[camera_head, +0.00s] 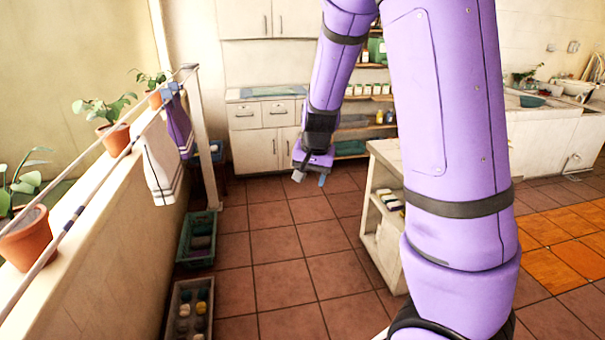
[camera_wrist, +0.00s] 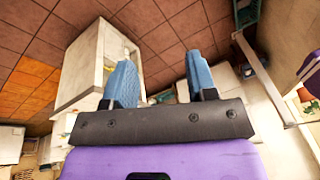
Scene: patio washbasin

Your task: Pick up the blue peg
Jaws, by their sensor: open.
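My gripper (camera_head: 310,178) hangs over the tiled floor near the middle of the head view, fingers pointing down. In the wrist view, its two blue fingers (camera_wrist: 161,78) stand apart with nothing between them. I cannot clearly make out a blue peg in either view.
A white towel (camera_head: 160,165) hangs from the sloping rail (camera_head: 75,218). Potted plants (camera_head: 115,139) line the ledge. A green crate (camera_head: 184,246) and a grey bin (camera_head: 173,316) stand below. A pale shelf unit (camera_head: 392,264) is right of centre. The tiled floor between is clear.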

